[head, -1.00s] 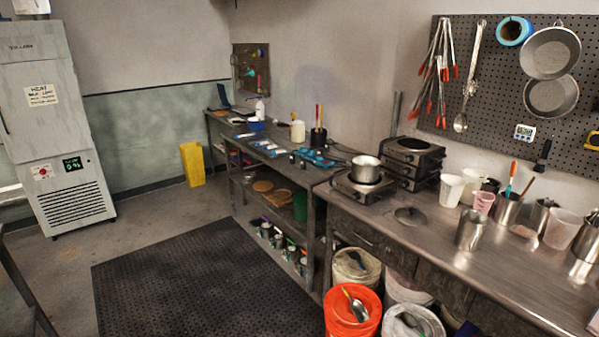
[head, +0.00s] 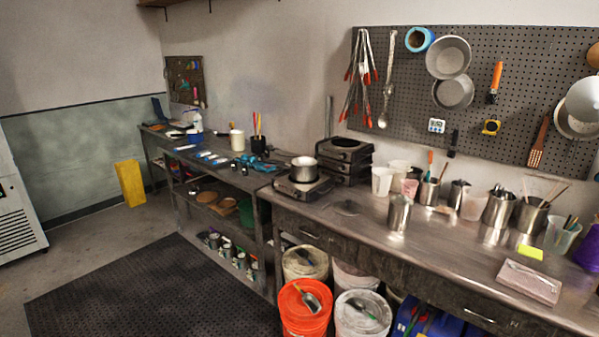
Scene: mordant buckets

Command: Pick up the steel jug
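A plain steel jug-like vessel (head: 398,214) stands upright on the steel worktop (head: 450,250), near its front edge. Any handle or spout on it is too small to tell. Other steel vessels stand behind and to its right: one holding utensils (head: 429,193), a slim one (head: 458,194), a wider one (head: 498,208), and one with brushes or sticks (head: 529,218). I cannot tell for certain which of these is the steel jug. My gripper is not in view.
A steel pot (head: 303,170) sits on a hot plate (head: 302,188) to the left. A wrapped pack (head: 528,281) lies at right. Buckets (head: 304,312) stand below the worktop's front edge.

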